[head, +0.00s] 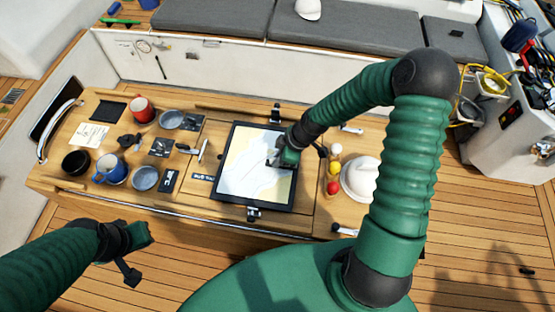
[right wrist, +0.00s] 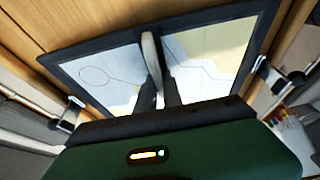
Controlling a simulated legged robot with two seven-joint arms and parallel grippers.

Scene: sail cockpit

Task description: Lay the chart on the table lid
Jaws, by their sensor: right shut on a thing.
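The chart (head: 243,165) is a pale blue and cream sheet in a black frame, over the middle of the wooden table. It also shows in the right wrist view (right wrist: 205,55). My right gripper (head: 281,160) is at the chart's right half, shut on a pale upright loop (right wrist: 150,60) that stands on the chart like a handle. The table lid is mostly hidden beneath the chart; I cannot tell whether the frame rests fully on it. My left gripper (head: 135,252) is away from the table, at lower left, with nothing visible in it; its opening is unclear.
Black clamps stand at the chart's far edge (head: 275,113) and near edge (head: 253,214). To the left are a red mug (head: 142,109), a blue mug (head: 110,169) and grey bowls (head: 145,178).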

